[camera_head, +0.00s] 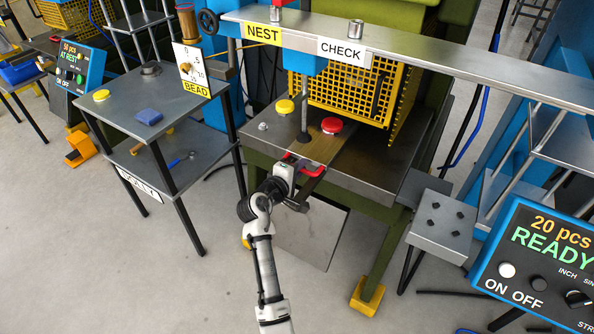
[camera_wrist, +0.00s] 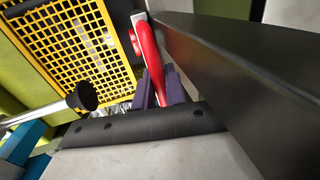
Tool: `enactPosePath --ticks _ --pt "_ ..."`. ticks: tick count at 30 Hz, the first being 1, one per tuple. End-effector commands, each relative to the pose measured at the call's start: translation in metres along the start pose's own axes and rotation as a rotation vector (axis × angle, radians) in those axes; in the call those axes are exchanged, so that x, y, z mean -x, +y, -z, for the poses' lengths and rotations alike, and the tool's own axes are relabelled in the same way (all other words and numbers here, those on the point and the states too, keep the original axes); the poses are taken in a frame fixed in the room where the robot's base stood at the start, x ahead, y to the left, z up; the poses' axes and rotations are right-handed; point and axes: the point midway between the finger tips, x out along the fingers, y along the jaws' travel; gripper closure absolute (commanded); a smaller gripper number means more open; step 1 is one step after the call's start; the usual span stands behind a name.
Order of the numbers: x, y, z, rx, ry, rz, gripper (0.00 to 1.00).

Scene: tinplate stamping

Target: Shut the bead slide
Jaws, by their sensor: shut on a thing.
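A red handle (camera_head: 306,165) sits at the front edge of the steel press table, at the end of a brown slide plate (camera_head: 318,147) that runs back under the upright rod. I take this plate to be the bead slide, but no label on it shows. My gripper (camera_head: 298,172) is at the handle and shut on it. In the wrist view the red handle (camera_wrist: 145,55) stands between the purple finger pads of my gripper (camera_wrist: 160,88). The grip hides part of the handle. How far the plate stands out cannot be told clearly.
A red button (camera_head: 332,125) and a yellow button (camera_head: 284,106) are on the press table. A yellow cage (camera_head: 340,92) stands behind. A BEAD sign (camera_head: 196,89) hangs at the left stand (camera_head: 165,100). A READY panel (camera_head: 540,262) is at the right. Floor is free in front.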

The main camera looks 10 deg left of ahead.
Motion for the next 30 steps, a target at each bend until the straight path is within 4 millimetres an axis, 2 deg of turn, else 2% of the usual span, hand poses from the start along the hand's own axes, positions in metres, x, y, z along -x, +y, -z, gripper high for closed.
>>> enactPosePath --ticks 5,6,10,18,22,26,30 --pt "0.0 0.001 0.0 0.0 -0.001 -0.001 1.0" --pt "0.0 0.001 0.0 0.0 -0.001 -0.001 0.86" --pt "0.0 0.0 0.0 0.0 0.0 -0.001 0.69" --pt "0.001 0.0 0.0 0.0 0.0 0.0 0.68" --pt "0.008 -0.001 0.0 0.001 0.001 0.0 0.68" --pt "0.029 -0.002 0.001 0.001 0.003 -0.002 0.68" --pt "0.061 -0.003 0.0 0.001 0.003 -0.001 0.68"
